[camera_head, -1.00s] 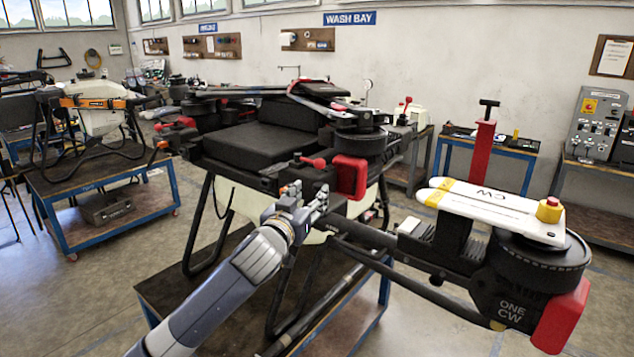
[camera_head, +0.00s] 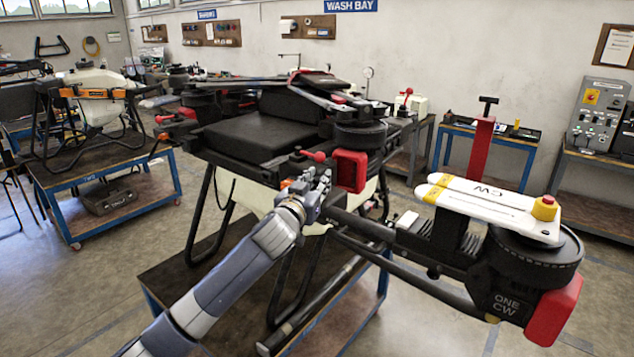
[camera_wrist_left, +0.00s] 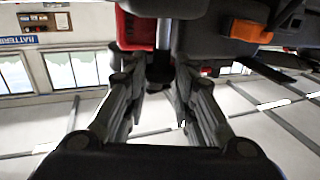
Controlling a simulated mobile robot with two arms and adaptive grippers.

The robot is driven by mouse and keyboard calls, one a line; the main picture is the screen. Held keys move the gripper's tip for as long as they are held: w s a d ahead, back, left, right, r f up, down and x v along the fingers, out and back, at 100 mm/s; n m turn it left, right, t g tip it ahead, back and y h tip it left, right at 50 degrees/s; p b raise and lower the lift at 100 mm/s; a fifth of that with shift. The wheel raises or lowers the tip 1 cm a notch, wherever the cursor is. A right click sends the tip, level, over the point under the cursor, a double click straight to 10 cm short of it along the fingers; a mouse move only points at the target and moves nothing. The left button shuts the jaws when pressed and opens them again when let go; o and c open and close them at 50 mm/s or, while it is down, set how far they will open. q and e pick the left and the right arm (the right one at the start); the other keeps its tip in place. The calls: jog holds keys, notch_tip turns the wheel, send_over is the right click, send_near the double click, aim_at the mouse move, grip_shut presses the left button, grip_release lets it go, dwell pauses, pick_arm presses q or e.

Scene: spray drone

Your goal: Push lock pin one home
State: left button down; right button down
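The spray drone (camera_head: 262,145) stands on a cart, with its arm marked ONE CW (camera_head: 505,300) reaching out to the lower right. My left gripper (camera_head: 324,178) is at the arm's root, just below a red-knobbed lever (camera_head: 314,156) and left of a red block (camera_head: 349,170). In the left wrist view the two fingers (camera_wrist_left: 158,84) are apart, with a dark stub (camera_wrist_left: 160,68) between or just beyond their tips. I cannot tell whether they touch it. An orange part (camera_wrist_left: 252,32) shows to the right there. I cannot tell which part is lock pin one. My right gripper is out of view.
The drone's cart (camera_head: 190,268) is below my left arm. A second drone (camera_head: 95,105) on a blue-framed cart stands at the left. A bench (camera_head: 490,143) and a control box (camera_head: 600,112) stand at the right. Open floor lies between.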

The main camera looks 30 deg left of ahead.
pick_arm(q)
jog(key=shift+f+b, duration=0.35)
jog(key=shift+f, duration=0.1)
notch_tip(320, 180, down, 2)
jog(key=shift+f+b, duration=0.1)
jog(key=shift+b, duration=0.7)
jog(key=c, duration=1.3)
grip_release()
